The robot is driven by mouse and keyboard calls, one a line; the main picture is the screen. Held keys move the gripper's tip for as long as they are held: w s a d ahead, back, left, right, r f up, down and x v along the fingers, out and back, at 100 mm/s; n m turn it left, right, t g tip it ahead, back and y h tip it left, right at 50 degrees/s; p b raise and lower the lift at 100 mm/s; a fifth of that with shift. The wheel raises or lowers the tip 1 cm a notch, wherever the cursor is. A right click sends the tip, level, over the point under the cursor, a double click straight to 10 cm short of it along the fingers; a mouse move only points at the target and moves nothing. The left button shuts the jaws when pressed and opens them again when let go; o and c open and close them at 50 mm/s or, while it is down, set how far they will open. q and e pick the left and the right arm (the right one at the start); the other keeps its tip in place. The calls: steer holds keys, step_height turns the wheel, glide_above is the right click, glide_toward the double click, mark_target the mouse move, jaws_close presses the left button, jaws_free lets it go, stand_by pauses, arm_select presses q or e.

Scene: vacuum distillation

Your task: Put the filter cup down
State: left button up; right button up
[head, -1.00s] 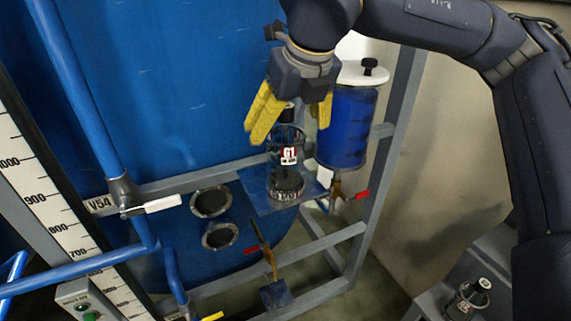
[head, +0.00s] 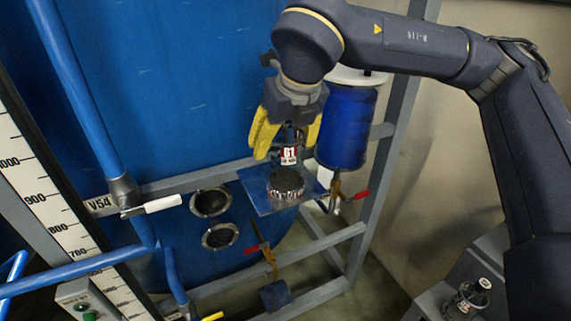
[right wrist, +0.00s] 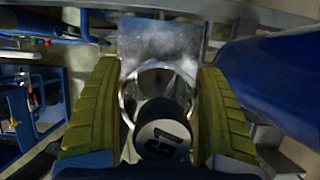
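The filter cup (head: 286,184), with a clear silvery lower body and a G1 label, appears to stand upright on a small flat blue-grey plate (head: 252,186). In the right wrist view, its black cap (right wrist: 163,132) marked G1 sits between my fingers, with a clear ring beyond it. My right gripper (head: 285,148) points down from above, with yellow fingers on either side of the cup's upper part. It looks open, with a narrow gap on the left of the cap in the right wrist view. The fingers partly hide the cup's top. My left gripper is not in view.
A blue cylinder (head: 347,125) stands close to the right of my gripper. A large blue tank (head: 180,90) is behind. A grey frame (head: 395,130), a valve with a red handle (head: 361,194) and a similar labelled vessel (head: 466,301) are to the right.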

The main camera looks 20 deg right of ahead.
steer(key=c, duration=1.1)
